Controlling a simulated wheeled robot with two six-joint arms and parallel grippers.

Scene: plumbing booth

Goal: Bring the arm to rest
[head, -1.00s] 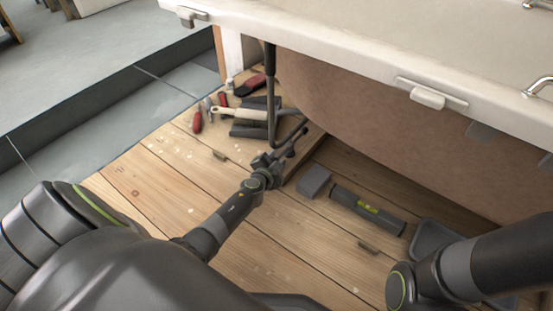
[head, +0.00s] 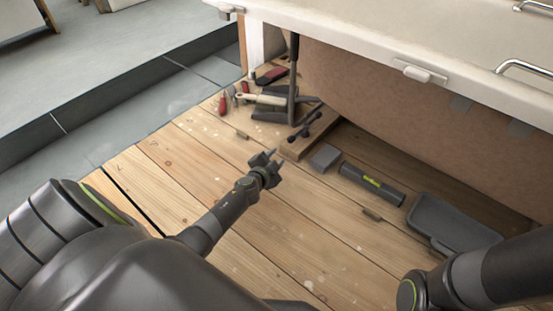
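My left arm comes in from the lower left. Its gripper (head: 274,165) is above the wooden plank floor (head: 190,160), in the middle of the head view. Its two fingers stand apart with nothing seen between them. The gripper is clear of the dark knobbed fitting (head: 305,126), which lies farther back on a raised wooden board (head: 315,138). Of my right arm only a dark link shows at the lower right; its gripper is outside the picture.
A white basin or tub (head: 390,50) overhangs the back right. A dark vertical pipe (head: 293,80) stands near several tools, including a red-handled one (head: 222,104). A grey block (head: 325,157), a dark level (head: 372,184) and a grey tray (head: 455,222) lie right. Planks at front left are clear.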

